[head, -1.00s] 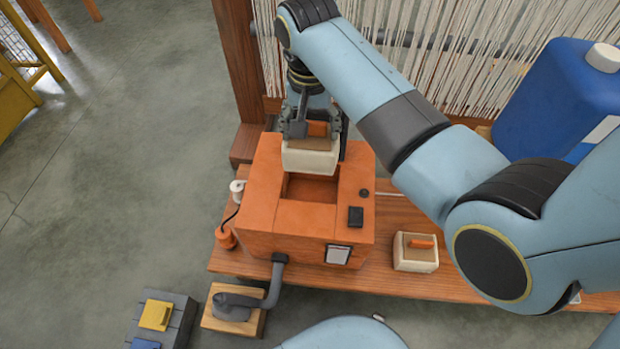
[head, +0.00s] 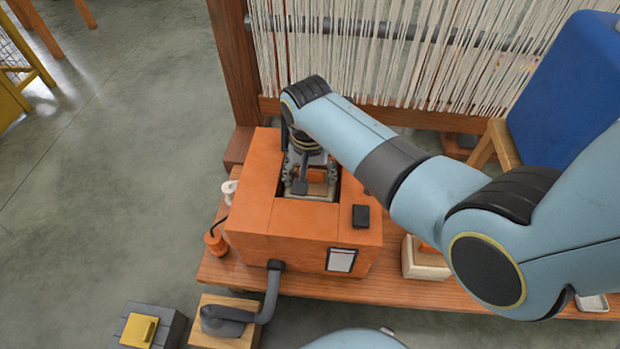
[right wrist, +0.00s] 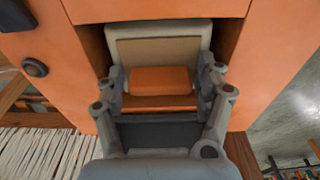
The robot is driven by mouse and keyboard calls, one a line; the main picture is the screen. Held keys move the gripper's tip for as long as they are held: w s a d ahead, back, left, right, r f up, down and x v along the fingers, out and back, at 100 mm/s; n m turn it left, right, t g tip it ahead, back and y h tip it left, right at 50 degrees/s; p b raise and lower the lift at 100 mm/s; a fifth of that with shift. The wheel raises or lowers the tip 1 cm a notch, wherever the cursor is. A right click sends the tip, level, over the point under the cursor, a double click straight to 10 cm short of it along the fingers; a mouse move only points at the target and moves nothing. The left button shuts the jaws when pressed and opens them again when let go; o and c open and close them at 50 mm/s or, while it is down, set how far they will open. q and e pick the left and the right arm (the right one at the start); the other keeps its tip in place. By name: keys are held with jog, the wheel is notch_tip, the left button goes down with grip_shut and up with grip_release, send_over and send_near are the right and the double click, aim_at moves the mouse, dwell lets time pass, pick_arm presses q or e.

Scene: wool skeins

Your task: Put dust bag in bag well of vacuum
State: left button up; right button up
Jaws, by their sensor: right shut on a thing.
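The vacuum is an orange box (head: 285,238) on the wooden bench in the head view, with a rectangular bag well open in its top. My right gripper (head: 309,188) reaches down into the well. In the right wrist view my right gripper (right wrist: 163,98) is shut on the orange tab of the dust bag (right wrist: 160,32), which is cream with a tan face. The bag sits inside the well between its orange walls (right wrist: 85,45). Its lower part and whether it touches the well's floor are hidden. My left gripper is not in view.
A second cream bag with an orange tab (head: 425,262) lies on the bench (head: 330,289) right of the vacuum, partly behind my arm. A grey hose (head: 268,295) runs from the vacuum's front. A loom with white threads (head: 400,60) and a blue container (head: 565,90) stand behind.

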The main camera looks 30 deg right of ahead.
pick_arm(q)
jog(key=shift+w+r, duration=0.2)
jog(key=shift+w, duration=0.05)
pick_arm(e)
jog(key=shift+f, duration=0.15)
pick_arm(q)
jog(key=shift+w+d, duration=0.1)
pick_arm(e)
jog(key=shift+f, duration=0.15)
jog(key=o, duration=1.3)
jog(key=shift+c, duration=0.2)
jog(key=shift+r, duration=0.35)
notch_tip(320, 180, up, 3)
jog(key=shift+a+p, duration=0.1)
jog(key=shift+p, duration=0.9)
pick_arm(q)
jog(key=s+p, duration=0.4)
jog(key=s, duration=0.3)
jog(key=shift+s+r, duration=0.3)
pick_arm(e)
notch_tip(320, 180, up, 8)
jog(key=s, duration=0.1)
jog(key=shift+a+r, duration=0.25)
jog(key=shift+a, duration=0.1)
